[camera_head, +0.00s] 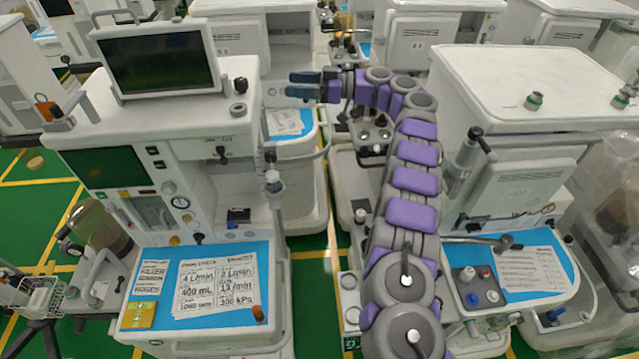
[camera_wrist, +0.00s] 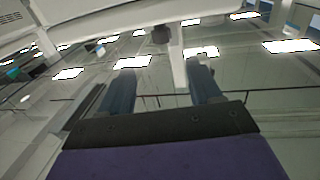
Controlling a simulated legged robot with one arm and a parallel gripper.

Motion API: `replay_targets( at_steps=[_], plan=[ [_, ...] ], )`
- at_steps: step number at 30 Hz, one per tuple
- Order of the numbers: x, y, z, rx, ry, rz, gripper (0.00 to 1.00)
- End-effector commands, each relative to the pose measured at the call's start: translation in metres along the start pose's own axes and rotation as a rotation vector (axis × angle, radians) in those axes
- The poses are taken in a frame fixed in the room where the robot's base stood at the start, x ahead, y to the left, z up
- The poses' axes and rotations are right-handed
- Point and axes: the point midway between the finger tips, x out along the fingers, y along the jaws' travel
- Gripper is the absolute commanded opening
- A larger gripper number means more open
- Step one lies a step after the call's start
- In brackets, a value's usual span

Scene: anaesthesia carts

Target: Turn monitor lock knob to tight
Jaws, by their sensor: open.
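The monitor (camera_head: 160,62) stands on top of the left cart, with a dark, blank screen. A black knob (camera_head: 240,85) sits at its right side, by the cart's top right corner, and looks like the lock knob. My gripper (camera_head: 290,84) has blue fingers pointing left toward this knob, with a clear gap between them. In the wrist view my gripper (camera_wrist: 160,88) has its fingers spread, with nothing held. A dark knob (camera_wrist: 162,35) shows ahead of the fingers, beside a pale post (camera_wrist: 177,60). I cannot tell whether the knob is tight or loose.
The left cart (camera_head: 190,115) and the right cart (camera_head: 510,85) flank my arm. Another cart (camera_head: 225,35) stands behind the gripper. A blue work surface with a printed sheet (camera_head: 215,287) is at the left cart's front. Green floor shows at far left.

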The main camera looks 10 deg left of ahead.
Motion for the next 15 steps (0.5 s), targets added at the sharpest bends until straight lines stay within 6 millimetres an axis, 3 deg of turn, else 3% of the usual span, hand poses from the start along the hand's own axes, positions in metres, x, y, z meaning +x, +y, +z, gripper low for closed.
replay_targets(
  at_steps=[9, 15],
  plan=[
    [-0.053, 0.001, 0.0, -0.002, -0.002, 0.003, 0.63],
    [-0.05, -0.004, -0.007, 0.088, -0.018, 0.01, 0.63]
  ],
)
